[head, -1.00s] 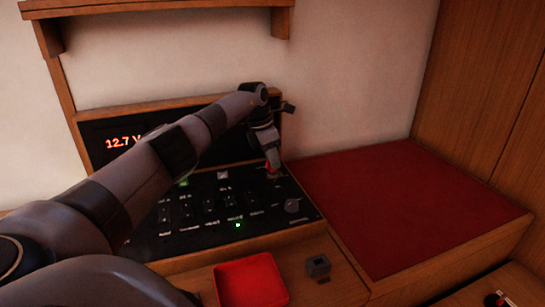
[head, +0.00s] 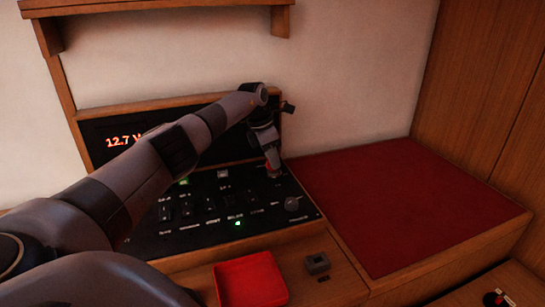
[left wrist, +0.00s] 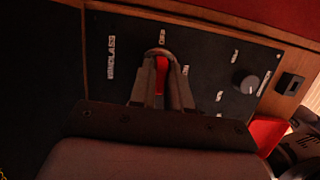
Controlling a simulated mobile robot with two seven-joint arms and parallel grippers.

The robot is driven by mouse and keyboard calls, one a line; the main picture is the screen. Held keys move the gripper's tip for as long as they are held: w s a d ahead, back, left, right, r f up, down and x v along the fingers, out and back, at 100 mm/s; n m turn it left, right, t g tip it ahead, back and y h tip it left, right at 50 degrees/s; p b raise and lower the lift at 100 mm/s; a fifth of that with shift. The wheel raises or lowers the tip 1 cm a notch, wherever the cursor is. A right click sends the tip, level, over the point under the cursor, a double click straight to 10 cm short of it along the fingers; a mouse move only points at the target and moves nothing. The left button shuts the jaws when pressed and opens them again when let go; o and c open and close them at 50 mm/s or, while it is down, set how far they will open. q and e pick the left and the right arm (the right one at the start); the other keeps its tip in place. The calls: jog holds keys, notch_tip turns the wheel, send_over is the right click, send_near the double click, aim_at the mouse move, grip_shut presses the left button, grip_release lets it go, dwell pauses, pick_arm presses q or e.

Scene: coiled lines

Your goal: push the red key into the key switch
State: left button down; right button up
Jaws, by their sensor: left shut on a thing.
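My left gripper (head: 272,168) points down at the back right of the black switch panel (head: 180,238). It is shut on the red key (left wrist: 161,77), which shows between the fingers in the left wrist view. In the head view a small bit of red shows at the fingertips, low over the panel. In the left wrist view a rounded metallic rim (left wrist: 158,52) shows at the fingertips. The key switch is mostly hidden by the fingers, so I cannot tell how deep the key sits. My right gripper is not in view.
A grey round knob (head: 292,204) and several toggle switches stand on the panel, with a lit green light (head: 238,223). A red cushion (head: 400,205) lies to the right.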

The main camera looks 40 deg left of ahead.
pick_arm(q)
jog(key=shift+f, duration=0.35)
jog(key=c, duration=1)
grip_release()
jog(key=shift+b+v, duration=0.55)
jog(key=shift+v, duration=3.1)
jog(key=shift+s+d+f, duration=0.1)
jog(key=shift+s+f, duration=0.05)
